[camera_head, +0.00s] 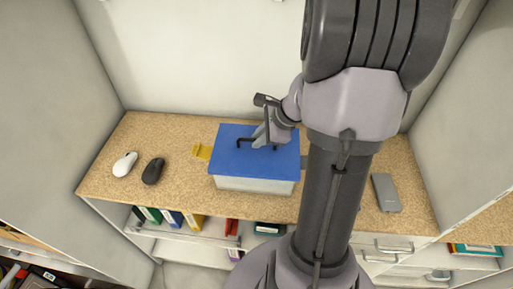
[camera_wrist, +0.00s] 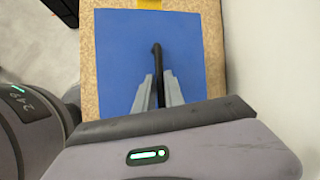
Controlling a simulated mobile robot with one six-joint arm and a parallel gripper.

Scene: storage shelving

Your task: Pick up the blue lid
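The blue lid (camera_head: 235,159) lies flat on a light grey box (camera_head: 254,185) on the speckled counter. A black bar handle (camera_head: 243,142) stands on top of the lid. My gripper (camera_head: 262,139) is at the right part of this handle, low over the lid. In the wrist view the blue lid (camera_wrist: 118,60) fills the middle, with the black handle (camera_wrist: 157,60) running between the two grey fingers of my gripper (camera_wrist: 158,80). The fingers stand one on each side of the handle, with a narrow gap visible. Contact with the handle cannot be made out.
A white mouse (camera_head: 125,164) and a black mouse (camera_head: 153,171) lie left on the counter (camera_head: 190,135). A yellow item (camera_head: 202,151) touches or nearly touches the box's left side. A grey flat device (camera_head: 386,193) lies right. Walls close both sides; binders (camera_head: 172,217) stand below.

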